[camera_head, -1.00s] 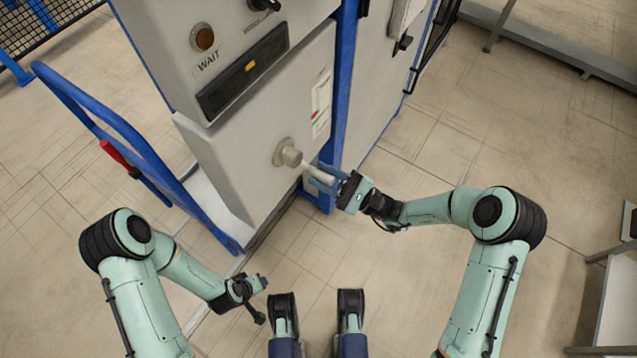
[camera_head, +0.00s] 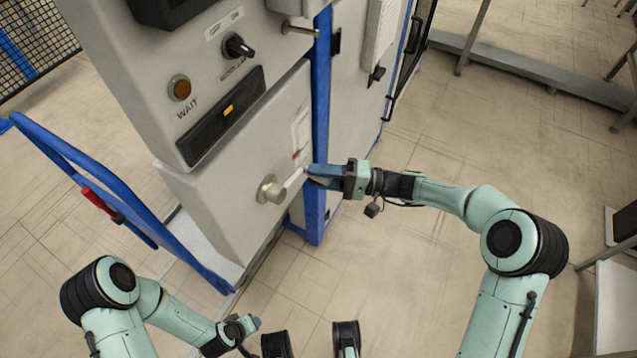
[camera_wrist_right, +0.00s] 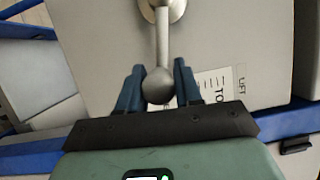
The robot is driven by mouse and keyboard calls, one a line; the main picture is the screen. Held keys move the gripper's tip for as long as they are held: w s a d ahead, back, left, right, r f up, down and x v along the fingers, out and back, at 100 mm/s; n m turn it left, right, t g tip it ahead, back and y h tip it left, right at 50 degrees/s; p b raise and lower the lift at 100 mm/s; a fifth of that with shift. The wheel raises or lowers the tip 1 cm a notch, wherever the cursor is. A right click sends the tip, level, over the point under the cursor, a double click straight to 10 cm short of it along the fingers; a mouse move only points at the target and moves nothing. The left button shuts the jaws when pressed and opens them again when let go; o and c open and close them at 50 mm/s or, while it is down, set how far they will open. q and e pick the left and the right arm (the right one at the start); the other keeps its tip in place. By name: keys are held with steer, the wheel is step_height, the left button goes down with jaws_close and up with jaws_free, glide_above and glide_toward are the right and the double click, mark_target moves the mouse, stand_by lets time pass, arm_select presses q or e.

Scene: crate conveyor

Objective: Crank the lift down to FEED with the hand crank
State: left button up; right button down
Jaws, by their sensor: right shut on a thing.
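The hand crank has a round metal hub (camera_head: 271,190) on the grey machine panel, and its arm (camera_head: 294,181) points right and up in the head view. My right gripper (camera_head: 318,174) is shut on the crank's knob at the arm's end. In the right wrist view the round knob (camera_wrist_right: 158,86) sits between the two blue fingers, with the crank arm (camera_wrist_right: 162,45) running up to the hub. A dark display (camera_head: 220,117) with an amber mark is above the crank. My left gripper (camera_head: 250,325) is low at the left, away from the panel; its jaw opening is unclear.
An amber lamp (camera_head: 179,88) labelled WAIT and a black OFF/ON switch (camera_head: 238,46) are above the display. A blue rail (camera_head: 85,175) with a red handle stands left. A blue post (camera_head: 319,120) is right of the crank.

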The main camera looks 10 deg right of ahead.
steer(key=shift+w+d+r+n+h, duration=0.1)
steer(key=shift+w+r+n+h, duration=0.1)
steer(key=shift+r+n, duration=0.4)
steer(key=shift+w+d+r+n+h, duration=0.1)
steer(key=shift+r+n+h, duration=0.1)
steer(key=shift+r+n, duration=0.4)
steer(key=shift+r, duration=0.15)
steer(key=c, duration=0.8)
jaws_free()
steer(key=shift+s, duration=0.1)
steer(key=shift+d, duration=0.1)
arm_select(q)
steer(key=s+r, duration=0.1)
steer(key=s+d+p, duration=0.1)
steer(key=shift+s+d+r+g+p, duration=0.2)
steer(key=shift+s+r+g+p, duration=0.1)
steer(key=shift+r+g, duration=0.1)
arm_select(e)
steer(key=v, duration=1.3)
